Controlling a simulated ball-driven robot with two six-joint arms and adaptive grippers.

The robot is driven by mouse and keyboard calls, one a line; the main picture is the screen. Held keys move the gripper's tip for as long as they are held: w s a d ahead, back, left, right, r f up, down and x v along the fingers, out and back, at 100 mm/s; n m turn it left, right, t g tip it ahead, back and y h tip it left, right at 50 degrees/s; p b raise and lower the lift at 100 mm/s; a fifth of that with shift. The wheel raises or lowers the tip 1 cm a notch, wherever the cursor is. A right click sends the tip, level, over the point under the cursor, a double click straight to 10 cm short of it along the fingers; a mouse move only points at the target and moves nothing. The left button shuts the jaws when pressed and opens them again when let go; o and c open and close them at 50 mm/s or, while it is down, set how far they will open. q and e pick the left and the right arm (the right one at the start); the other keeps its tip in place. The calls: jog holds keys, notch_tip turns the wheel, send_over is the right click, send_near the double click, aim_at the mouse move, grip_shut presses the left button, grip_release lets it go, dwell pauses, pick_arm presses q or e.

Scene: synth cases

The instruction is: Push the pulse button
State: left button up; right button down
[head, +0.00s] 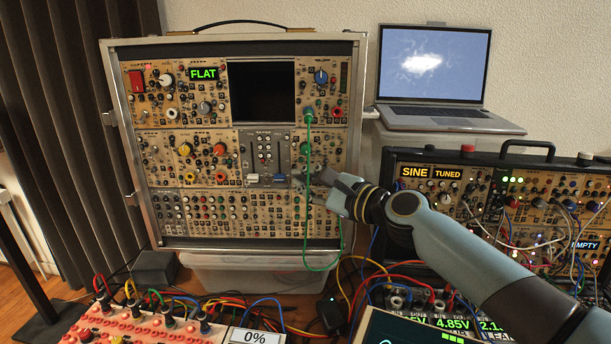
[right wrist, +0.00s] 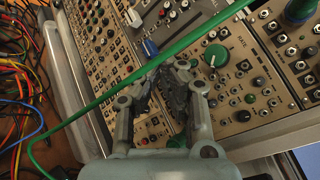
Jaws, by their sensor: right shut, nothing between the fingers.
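The modular synth case (head: 354,120) stands upright with rows of tan panels full of knobs, jacks and small buttons. No label reading pulse is legible, so I cannot tell which button it is. My right gripper (head: 316,178) is shut and empty, in front of the middle row's right part, beside a grey slider module (head: 263,150). In the right wrist view the gripper (right wrist: 166,82) points at the panel near a blue slider cap (right wrist: 150,47) and a green knob (right wrist: 216,55). Its fingers hide part of the panel; contact is unclear. My left gripper is not in view.
A green cable (head: 308,165) hangs down the panel near the gripper and crosses the right wrist view (right wrist: 130,78). A second synth case (head: 500,160) and a laptop (head: 430,65) stand at right. Tangled cables and a red-knobbed box (head: 130,325) lie in front.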

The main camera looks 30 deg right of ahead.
jog(key=shift+s+a, duration=0.15)
jog(key=shift+s+a+p, duration=0.3)
jog(key=shift+s+a, duration=0.15)
jog(key=shift+s, duration=0.4)
jog(key=shift+s+a+p, duration=0.25)
jog(key=shift+s+a, duration=0.25)
jog(key=shift+s, duration=0.4)
jog(key=shift+s+a+p, duration=0.3)
jog(key=shift+s+a, duration=0.15)
jog(key=shift+s, duration=0.4)
